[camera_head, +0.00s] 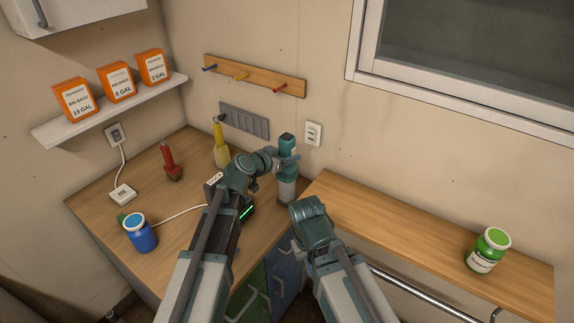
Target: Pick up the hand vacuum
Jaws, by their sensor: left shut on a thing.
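Part of the grip is hidden by the wrist. I cannot tell whether the vacuum's base touches the counter. My right arm's end (312,222) is lower and to the right, apart from the vacuum. Its fingers are hidden.
On the counter (182,207) are a red tool (170,162), a yellow bottle-like item (221,152), a blue jar (141,236) and a corded white box (123,194). A green jar (488,251) sits on the right ledge (400,224). Orange boxes (117,83) line the shelf.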

